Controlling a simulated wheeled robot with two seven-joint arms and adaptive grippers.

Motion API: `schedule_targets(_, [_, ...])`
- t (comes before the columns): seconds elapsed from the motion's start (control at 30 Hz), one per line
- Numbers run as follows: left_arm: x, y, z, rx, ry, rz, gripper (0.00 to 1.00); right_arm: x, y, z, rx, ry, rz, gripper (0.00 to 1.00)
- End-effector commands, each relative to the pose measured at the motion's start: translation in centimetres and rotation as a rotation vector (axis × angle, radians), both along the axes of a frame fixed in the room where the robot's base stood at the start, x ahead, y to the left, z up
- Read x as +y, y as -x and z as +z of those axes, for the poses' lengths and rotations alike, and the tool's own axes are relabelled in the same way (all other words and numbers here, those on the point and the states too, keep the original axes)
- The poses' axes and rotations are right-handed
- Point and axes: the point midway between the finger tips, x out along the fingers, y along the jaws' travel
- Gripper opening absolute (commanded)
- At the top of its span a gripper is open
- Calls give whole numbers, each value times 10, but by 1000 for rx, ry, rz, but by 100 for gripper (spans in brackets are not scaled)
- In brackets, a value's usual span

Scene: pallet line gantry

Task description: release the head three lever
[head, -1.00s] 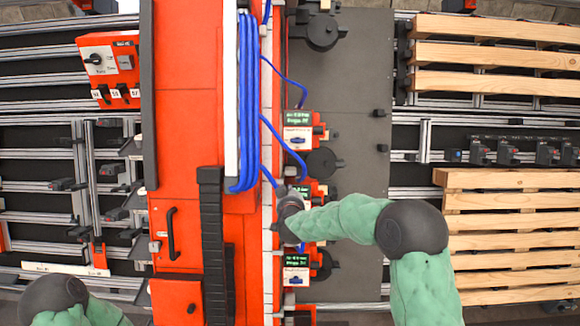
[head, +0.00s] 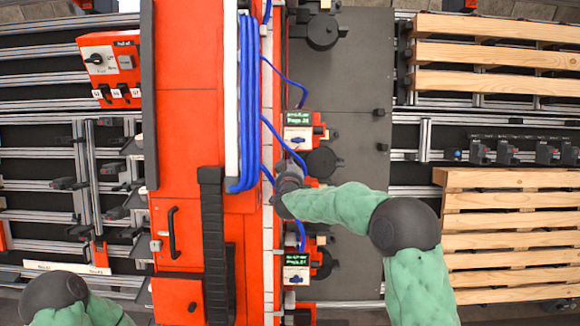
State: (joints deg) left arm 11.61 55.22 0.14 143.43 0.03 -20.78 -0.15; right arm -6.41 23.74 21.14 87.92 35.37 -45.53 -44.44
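Several head units with green displays line the right edge of the red gantry. One head unit (head: 298,136) shows a white plate with a small blue lever (head: 296,140). A lower head unit (head: 296,262) has a similar plate and blue lever (head: 295,279). Between them, a middle head unit is almost wholly hidden by my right gripper (head: 288,178) and wrist. Which unit is head three cannot be read. The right fingers are too small and covered to show their opening or contact. My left gripper is out of view; only its arm shows at bottom left.
Blue hoses (head: 247,100) run down the gantry (head: 186,120), with loose blue cables reaching the head units. A red control box (head: 112,62) stands at upper left. Wooden pallets (head: 510,205) lie on the right. A grey plate (head: 355,130) lies between.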

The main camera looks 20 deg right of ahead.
Motion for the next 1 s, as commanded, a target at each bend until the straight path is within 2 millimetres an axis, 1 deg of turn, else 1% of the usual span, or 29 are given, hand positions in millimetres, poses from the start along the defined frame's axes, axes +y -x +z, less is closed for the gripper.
schedule_targets(0.1, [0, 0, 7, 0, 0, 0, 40, -5, -18, -2, 1, 0, -1, 0])
schedule_targets(0.47, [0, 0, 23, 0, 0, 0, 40, -19, -65, -10, 1, 0, -1, 0])
schedule_targets(0.6, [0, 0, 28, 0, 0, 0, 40, -15, -55, -28, 5, 1, 2, 0])
schedule_targets(0.7, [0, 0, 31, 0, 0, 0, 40, -15, -50, -36, 2, 1, 0, 0])
schedule_targets(0.83, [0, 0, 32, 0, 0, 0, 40, -14, -47, -43, 1, 1, 0, 0])
schedule_targets(1.0, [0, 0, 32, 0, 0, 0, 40, -13, -46, -46, 0, 0, 0, 0])
